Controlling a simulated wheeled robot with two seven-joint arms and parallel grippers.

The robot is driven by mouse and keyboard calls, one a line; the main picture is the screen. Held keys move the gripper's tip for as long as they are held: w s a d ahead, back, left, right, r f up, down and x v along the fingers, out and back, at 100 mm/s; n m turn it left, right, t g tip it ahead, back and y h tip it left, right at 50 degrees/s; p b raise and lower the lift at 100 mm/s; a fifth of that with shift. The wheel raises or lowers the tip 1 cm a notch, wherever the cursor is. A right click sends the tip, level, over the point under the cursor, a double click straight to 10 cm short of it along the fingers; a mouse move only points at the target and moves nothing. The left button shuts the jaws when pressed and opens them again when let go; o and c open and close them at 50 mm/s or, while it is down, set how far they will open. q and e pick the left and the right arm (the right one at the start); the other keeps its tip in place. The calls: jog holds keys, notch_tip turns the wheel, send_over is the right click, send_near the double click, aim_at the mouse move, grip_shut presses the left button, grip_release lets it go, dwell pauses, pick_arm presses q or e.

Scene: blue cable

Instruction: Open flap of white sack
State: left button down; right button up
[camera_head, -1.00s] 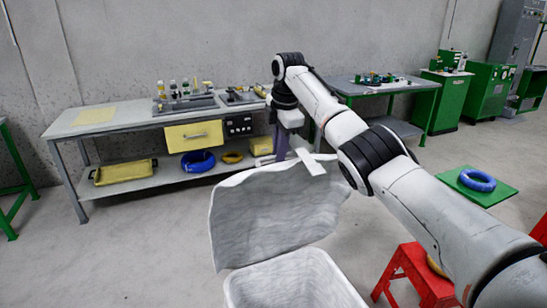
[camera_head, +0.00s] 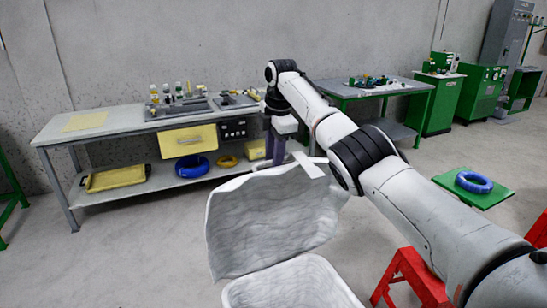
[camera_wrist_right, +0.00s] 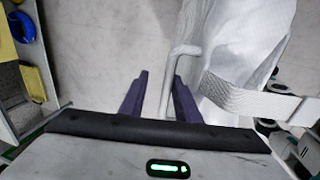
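The white sack (camera_head: 290,285) stands at the bottom centre of the head view, its mouth showing. Its flap (camera_head: 262,220) is raised upright at the back of the mouth and also shows in the right wrist view (camera_wrist_right: 240,40). A white strap (camera_head: 308,165) sits at the flap's top edge. My right gripper (camera_head: 277,148) is at that top edge, partly hidden behind it. In the right wrist view its purple fingers (camera_wrist_right: 160,88) are apart. A thin bent white piece (camera_wrist_right: 182,50) runs down between them; I cannot tell whether they touch it. My left gripper is not in view.
A workbench (camera_head: 95,127) with tools stands behind the sack. A blue cable coil (camera_head: 191,166) and a yellow tray (camera_head: 115,178) lie on its lower shelf.

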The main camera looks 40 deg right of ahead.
notch_tip(320, 180, up, 10)
jog(key=s, duration=0.2)
jog(key=shift+a+r, duration=0.15)
jog(key=shift+a, duration=0.05)
dwell(0.6)
